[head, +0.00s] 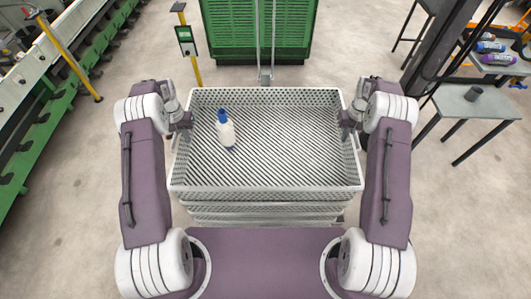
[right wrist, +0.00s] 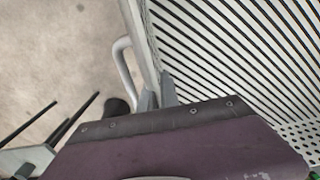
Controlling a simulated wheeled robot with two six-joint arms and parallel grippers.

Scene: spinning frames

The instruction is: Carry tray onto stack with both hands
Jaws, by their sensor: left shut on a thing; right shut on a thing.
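A light grey slatted tray (head: 280,177) lies level in front of me in the head view, over a stack of similar trays (head: 265,208). Whether it touches the stack cannot be told. In the right wrist view the fingers (right wrist: 156,95) close at the tray's edge beside a pale curved handle (right wrist: 124,65); the slatted floor (right wrist: 240,50) fills the right.
A green slatted cabinet (head: 225,35) stands behind the tray, with a yellow post and control box (head: 187,40) beside it. A green conveyor (head: 50,75) runs along the left. A grey table (head: 470,103) stands at right. Open concrete floor lies on both sides.

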